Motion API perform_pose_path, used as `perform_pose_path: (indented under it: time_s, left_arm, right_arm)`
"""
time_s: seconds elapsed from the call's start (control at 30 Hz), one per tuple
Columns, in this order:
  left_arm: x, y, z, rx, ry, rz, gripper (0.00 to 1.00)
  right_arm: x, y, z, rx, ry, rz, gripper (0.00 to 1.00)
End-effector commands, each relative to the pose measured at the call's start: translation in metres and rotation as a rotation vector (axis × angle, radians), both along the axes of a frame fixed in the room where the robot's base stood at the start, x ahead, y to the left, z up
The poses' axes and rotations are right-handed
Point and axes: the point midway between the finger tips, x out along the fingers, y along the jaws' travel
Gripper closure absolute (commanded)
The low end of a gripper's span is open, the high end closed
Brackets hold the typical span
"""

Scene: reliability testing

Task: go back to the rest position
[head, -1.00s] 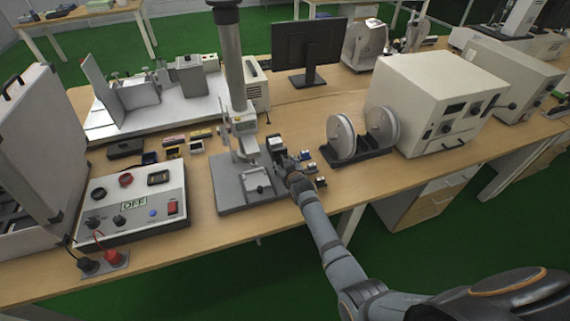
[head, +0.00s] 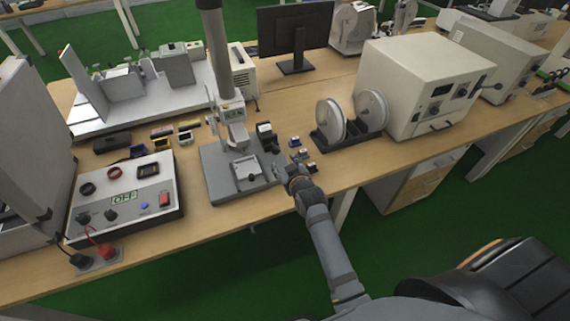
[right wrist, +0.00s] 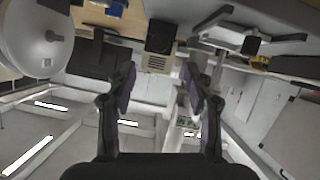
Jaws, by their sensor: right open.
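My right gripper (head: 283,172) is at the front of the table, just right of the grey test stand (head: 243,168). In the right wrist view my right gripper (right wrist: 158,72) has its two fingers well apart with nothing between them. In the head view its fingertips are small and partly hidden by my own wrist. My left gripper is not in view.
Small blue and dark parts (head: 299,152) lie close beyond my right gripper. A spool rack (head: 340,135) and a large white box (head: 415,85) stand to the right. A control panel (head: 125,200) reading OFF is at left.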

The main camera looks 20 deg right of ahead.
Motion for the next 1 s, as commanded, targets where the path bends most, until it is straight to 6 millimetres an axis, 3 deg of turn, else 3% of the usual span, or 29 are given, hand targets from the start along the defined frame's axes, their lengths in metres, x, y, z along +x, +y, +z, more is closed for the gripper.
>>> perform_pose_path:
  time_s: [0.33,0.43,0.57,0.7,1.0]
  left_arm:
    - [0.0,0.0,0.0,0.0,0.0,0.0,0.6]
    - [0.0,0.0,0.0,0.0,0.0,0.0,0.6]
    - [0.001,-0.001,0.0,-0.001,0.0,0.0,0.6]
    - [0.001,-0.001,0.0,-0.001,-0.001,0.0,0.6]
    - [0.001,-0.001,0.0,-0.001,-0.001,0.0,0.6]
  right_arm:
    - [0.0,0.0,0.0,0.0,0.0,0.0,0.48]
    - [-0.011,-0.006,-0.006,0.003,0.042,-0.005,0.48]
    - [-0.058,-0.023,-0.022,0.022,0.213,-0.028,0.48]
    - [-0.118,-0.036,-0.032,0.041,0.41,-0.058,0.48]
    - [-0.222,-0.047,-0.03,0.053,0.719,-0.105,0.48]
